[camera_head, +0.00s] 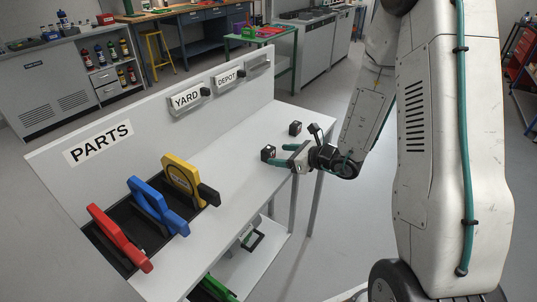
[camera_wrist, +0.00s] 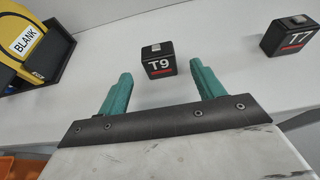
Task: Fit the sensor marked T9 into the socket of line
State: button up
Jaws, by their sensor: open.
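The sensor marked T9 (camera_wrist: 158,66) is a small black cube with a white label and red stripe, standing on the white bench. It also shows in the head view (camera_head: 268,153). My gripper (camera_wrist: 161,72) is open, its two teal fingers pointing at T9 from either side; T9 lies just beyond the fingertips, with nothing held. In the head view my gripper (camera_head: 278,154) is low over the bench. On the upright panel, the YARD plate (camera_head: 186,98) and DEPOT plate (camera_head: 227,78) each have a black fitting at the right end. No plate marked "line" is readable.
A second sensor, T7 (camera_wrist: 290,36), stands right of T9. A black rack (camera_head: 105,247) marked PARTS holds red (camera_head: 118,238), blue (camera_head: 158,205) and yellow (camera_head: 183,178) pieces. The bench (camera_head: 236,160) between rack and sensors is clear. A third plate (camera_head: 258,62) is unreadable.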

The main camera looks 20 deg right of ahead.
aim_at(264, 151)
jog(key=x, duration=0.7)
jog(key=shift+w+a+r, duration=0.25)
jog(key=shift+w+r, duration=0.05)
jog(key=c, duration=1.1)
